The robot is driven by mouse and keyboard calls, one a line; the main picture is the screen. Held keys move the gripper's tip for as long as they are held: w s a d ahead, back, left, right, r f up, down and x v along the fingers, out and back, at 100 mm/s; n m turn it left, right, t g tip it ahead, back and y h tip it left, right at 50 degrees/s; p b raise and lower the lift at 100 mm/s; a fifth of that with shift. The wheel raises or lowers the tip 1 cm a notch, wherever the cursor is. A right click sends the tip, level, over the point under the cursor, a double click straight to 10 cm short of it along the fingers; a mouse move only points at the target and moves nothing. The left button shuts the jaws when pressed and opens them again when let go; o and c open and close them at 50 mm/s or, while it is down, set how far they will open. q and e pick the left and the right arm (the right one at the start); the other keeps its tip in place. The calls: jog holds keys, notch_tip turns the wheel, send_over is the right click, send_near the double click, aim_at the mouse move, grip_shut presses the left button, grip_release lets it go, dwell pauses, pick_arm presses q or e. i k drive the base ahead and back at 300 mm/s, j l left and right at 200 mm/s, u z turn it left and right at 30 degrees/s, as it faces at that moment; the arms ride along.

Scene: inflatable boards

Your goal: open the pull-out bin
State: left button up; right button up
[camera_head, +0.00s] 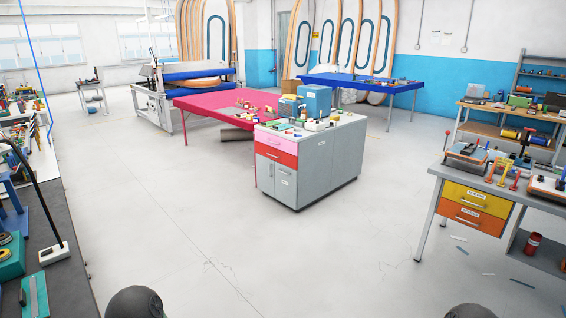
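A grey cabinet (318,176) stands in the middle of the floor. Its front has a pink drawer (274,143), a red drawer (276,156) below it, and two grey lower fronts, the left one (267,175) and the right one (287,185). All of these fronts look shut. Small labels on them are too small to read, so I cannot tell which one is the pull-out bin. Neither of my grippers is in view; only dark rounded parts of my arms show at the bottom edge.
Open floor (190,225) lies in front of the cabinet. A workbench (500,190) with yellow and orange drawers stands at the right. A dark bench (70,260) runs along the left. A pink-red table (205,101) stands behind the cabinet. Scraps lie on the floor at the right.

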aim_at(285, 178)
jog(key=i+u, duration=0.2)
jog(key=i, duration=0.45)
jog(key=i+u, duration=0.2)
jog(key=i, duration=0.5)
jog(key=i+l+u, duration=0.2)
jog(key=i, duration=0.45)
jog(key=i+j+u, duration=0.2)
jog(key=i+u, duration=0.2)
jog(key=i, duration=0.6)
jog(key=i+l+u, duration=0.15)
jog(key=i+u, duration=0.3)
jog(key=i, duration=0.6)
jog(key=i+l+z, duration=0.15)
jog(key=i+z, duration=0.75)
jog(key=i+j+z, duration=0.25)
jog(key=i+z, duration=0.15)
jog(key=i, duration=0.2)
jog(key=i+j+z, duration=0.7)
jog(key=i+z, duration=0.15)
jog(key=i+j+z, duration=0.8)
